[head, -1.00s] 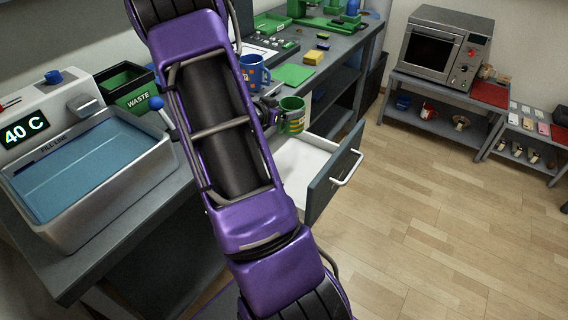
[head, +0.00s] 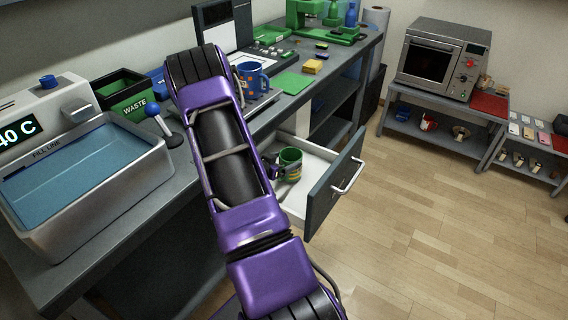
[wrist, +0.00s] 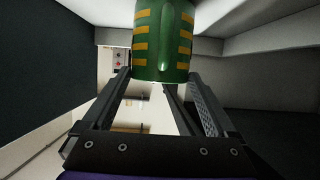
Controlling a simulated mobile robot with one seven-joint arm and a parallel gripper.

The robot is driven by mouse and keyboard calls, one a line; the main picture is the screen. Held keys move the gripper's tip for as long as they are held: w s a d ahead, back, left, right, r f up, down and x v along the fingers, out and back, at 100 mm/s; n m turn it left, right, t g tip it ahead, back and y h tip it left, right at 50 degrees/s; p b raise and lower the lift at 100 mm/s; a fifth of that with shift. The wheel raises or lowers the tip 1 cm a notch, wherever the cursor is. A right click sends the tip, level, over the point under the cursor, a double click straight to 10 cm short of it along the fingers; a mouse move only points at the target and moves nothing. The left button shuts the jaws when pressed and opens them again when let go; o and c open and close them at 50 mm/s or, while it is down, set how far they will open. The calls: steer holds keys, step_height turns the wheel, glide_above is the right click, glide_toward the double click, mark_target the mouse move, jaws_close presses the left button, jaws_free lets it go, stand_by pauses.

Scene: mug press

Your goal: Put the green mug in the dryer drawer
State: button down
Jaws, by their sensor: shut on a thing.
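The green mug (head: 290,160) is upright in the head view, low over the white inside of the open drawer (head: 318,159). I cannot tell whether its base touches the drawer floor. My gripper (head: 275,166) is at the mug's left side, partly hidden by my purple arm. In the wrist view the mug (wrist: 163,40), green with yellow bars, sits between the ends of my gripper's two fingers (wrist: 150,82), which are shut on it. The drawer's walls surround the view there.
The drawer front (head: 335,185) with its white handle stands out from the bench. A blue mug (head: 252,78), a green mat (head: 293,83) and a waste bin (head: 124,92) are on the benchtop. A water basin (head: 85,180) stands at left. The floor at right is clear.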

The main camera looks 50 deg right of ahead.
steer(key=shift+f, duration=0.3)
steer(key=shift+f, duration=0.1)
jaws_free()
steer(key=shift+a+r, duration=0.2)
steer(key=shift+r, duration=0.1)
steer(key=p+v, duration=0.1)
steer(key=v, duration=1)
steer(key=shift+a+p, duration=0.3)
